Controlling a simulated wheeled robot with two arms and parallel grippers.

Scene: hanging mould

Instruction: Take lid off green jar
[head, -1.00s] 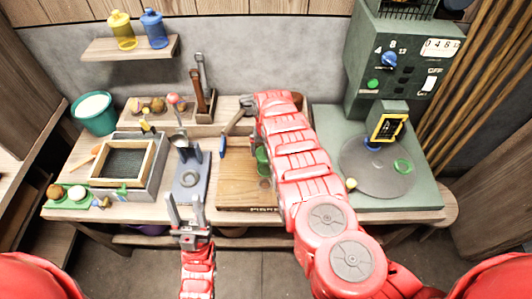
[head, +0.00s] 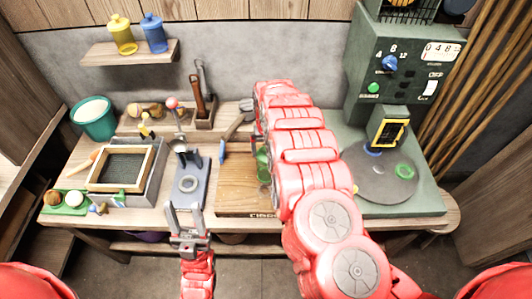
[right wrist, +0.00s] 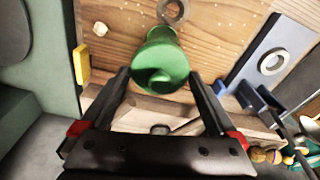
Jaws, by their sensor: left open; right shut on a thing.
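The green jar (head: 263,165) shows at the right part of the wooden board, partly hidden behind my right arm in the head view. In the right wrist view the green jar (right wrist: 162,60) has its round knobbed top toward the camera. My right gripper (right wrist: 158,75) has a finger on either side of the green piece and is shut on it. I cannot tell whether the fingers clasp the lid or the body, or whether a gap parts them. My left gripper (head: 187,212) is open and empty at the table's front edge, fingers pointing up.
A yellow jar (head: 122,36) and a blue jar (head: 154,34) stand on the wall shelf. A blue-grey stand (head: 188,190) is left of the wooden board (head: 235,185). A framed screen (head: 120,168) lies at left; a green machine (head: 400,110) stands at right.

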